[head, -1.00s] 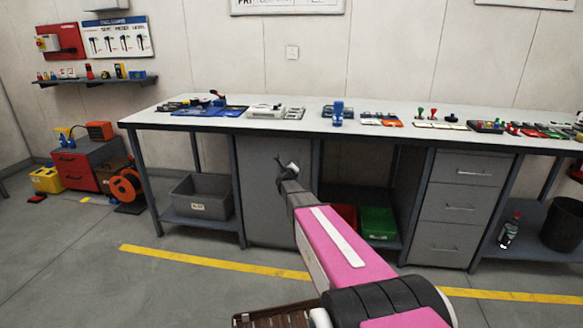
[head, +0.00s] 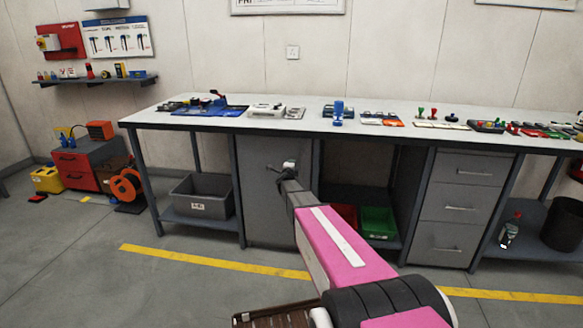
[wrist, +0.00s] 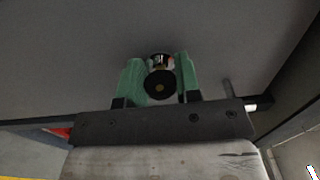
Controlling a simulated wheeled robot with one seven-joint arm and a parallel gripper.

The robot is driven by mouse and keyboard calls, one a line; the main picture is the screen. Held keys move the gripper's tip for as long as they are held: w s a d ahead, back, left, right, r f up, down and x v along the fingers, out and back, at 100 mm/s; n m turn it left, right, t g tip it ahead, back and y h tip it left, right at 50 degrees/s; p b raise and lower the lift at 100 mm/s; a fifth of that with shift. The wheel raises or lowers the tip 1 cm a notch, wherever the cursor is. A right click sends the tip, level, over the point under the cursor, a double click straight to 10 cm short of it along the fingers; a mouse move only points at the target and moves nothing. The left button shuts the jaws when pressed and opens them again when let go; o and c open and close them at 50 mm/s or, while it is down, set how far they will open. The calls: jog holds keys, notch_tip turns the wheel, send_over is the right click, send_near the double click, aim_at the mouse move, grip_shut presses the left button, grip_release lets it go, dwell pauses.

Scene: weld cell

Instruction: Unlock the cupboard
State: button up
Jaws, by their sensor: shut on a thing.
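The cupboard (head: 262,205) is a plain grey door under the workbench, and it looks closed. My gripper (head: 289,168) is at the upper right of this door. In the wrist view the gripper's green fingers (wrist: 160,64) are shut on a small key-like piece with a round black head (wrist: 160,86). A shiny metal lock cylinder (wrist: 160,58) shows just beyond it at the grey door face (wrist: 70,60). The piece appears to sit at the lock, but how deep it goes is hidden. The fingers and arm hide the lock in the head view.
The workbench top (head: 240,121) overhangs the door. A grey bin (head: 203,196) stands on the shelf to the left and a green bin (head: 378,222) to the right. A drawer unit (head: 455,205) stands further right.

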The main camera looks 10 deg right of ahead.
jog(key=shift+n, duration=0.3)
jog(key=o, duration=0.6)
jog(key=shift+o, duration=0.2)
jog(key=shift+s, duration=0.15)
jog(key=v, duration=1)
jog(key=shift+s+a, duration=0.2)
jog(key=shift+s, duration=0.05)
jog(key=shift+f, duration=0.1)
